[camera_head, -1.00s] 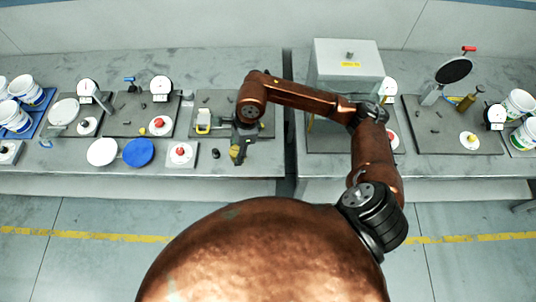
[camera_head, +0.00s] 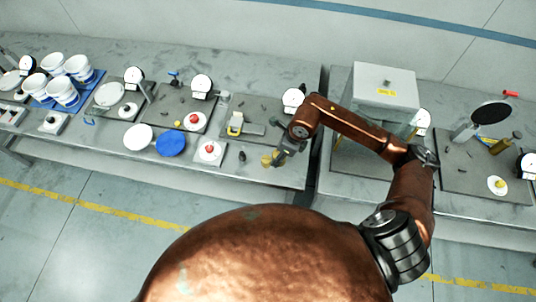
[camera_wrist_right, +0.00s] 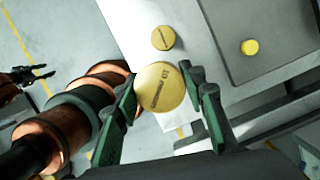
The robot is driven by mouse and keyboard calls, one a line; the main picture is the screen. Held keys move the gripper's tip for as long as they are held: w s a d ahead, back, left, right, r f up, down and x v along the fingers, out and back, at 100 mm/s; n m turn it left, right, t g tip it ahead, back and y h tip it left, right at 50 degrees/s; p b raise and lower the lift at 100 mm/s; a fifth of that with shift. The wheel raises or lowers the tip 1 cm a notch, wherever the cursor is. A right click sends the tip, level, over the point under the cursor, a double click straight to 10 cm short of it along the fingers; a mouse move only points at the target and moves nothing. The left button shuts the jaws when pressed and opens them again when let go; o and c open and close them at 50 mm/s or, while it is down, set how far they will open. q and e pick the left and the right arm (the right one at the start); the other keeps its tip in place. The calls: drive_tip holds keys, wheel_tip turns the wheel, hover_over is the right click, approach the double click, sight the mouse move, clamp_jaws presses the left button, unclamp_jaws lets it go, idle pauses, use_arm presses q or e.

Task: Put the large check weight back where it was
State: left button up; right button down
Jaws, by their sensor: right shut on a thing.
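The large check weight (camera_wrist_right: 160,88) is a round brass disc with engraved markings in the right wrist view. My right gripper (camera_wrist_right: 163,104) is shut on it, one green-padded finger on either side. A smaller brass weight (camera_wrist_right: 163,38) lies on the bench just beyond it. In the head view my right gripper (camera_head: 278,158) is at the front edge of the left bench, with brass colour (camera_head: 267,160) beside its tip. I cannot tell whether the held weight touches the bench. A dark gripper (camera_wrist_right: 42,72), seemingly my left, shows at the wrist view's left edge; its jaw state is unclear.
A grey box (camera_head: 385,88) stands right, past the gap between benches.

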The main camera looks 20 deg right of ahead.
drive_tip(key=d+f, duration=0.2)
drive_tip(key=d+f+p, duration=0.1)
drive_tip(key=d+f, duration=0.2)
drive_tip(key=shift+d+f, duration=0.2)
drive_tip(key=shift+f, duration=0.15)
drive_tip(key=f, duration=0.1)
drive_tip(key=p, duration=0.1)
drive_tip(key=f+p, duration=0.1)
drive_tip(key=shift+s+d+f, duration=0.1)
drive_tip(key=shift+d+f, duration=0.15)
drive_tip(key=shift+f, duration=0.55)
drive_tip(key=shift+f, duration=0.15)
drive_tip(key=c, duration=1.2)
unclamp_jaws()
drive_tip(key=shift+c, duration=0.2)
